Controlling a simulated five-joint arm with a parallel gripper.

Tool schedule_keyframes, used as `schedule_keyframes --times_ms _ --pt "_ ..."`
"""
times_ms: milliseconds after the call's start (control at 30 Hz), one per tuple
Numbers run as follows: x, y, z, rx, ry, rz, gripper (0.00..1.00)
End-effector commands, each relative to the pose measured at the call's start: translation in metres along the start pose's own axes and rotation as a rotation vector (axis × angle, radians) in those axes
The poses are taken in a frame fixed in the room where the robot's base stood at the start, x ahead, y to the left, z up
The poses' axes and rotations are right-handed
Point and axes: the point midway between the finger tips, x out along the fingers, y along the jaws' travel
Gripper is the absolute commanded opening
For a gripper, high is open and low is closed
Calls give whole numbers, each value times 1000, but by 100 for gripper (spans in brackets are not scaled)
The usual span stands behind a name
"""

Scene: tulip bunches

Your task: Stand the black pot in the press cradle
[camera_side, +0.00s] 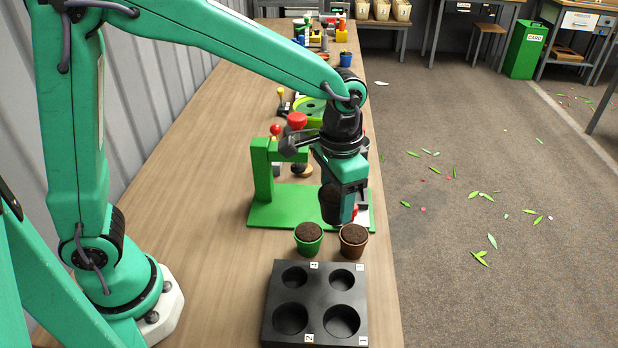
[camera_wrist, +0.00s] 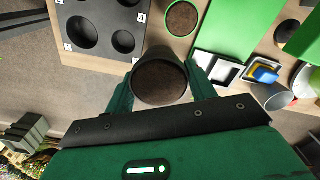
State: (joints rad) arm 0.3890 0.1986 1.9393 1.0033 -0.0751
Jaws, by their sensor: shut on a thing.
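My gripper (camera_side: 342,206) is shut on the black pot (camera_side: 330,204), which is filled with dark soil. In the wrist view the black pot (camera_wrist: 160,98) is between the two green fingers and looks roughly upright. In the side view it is in the air over the right part of the green press base (camera_side: 285,214). The green press (camera_side: 262,175) has an upright post at its left and a red knob. My gripper and wrist hide much of the press, and I cannot make out its cradle clearly.
A green pot (camera_side: 308,245) and a brown pot (camera_side: 353,247), both with soil, stand in front of the press. A black tray (camera_side: 316,303) with several round holes lies nearer. White-rimmed trays (camera_wrist: 218,67) show beside the press base. The bench's right edge is close.

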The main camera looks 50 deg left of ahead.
Motion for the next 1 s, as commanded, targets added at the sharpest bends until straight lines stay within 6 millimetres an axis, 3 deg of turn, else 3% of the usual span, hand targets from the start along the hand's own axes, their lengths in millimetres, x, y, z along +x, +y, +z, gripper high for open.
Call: schedule_keyframes --times_ms 200,400,1000 --pt "2 -15 -47 -2 -1 0 31" --pt "4 -26 -74 -1 -1 0 31" --pt "13 -44 -90 -2 -1 0 31"
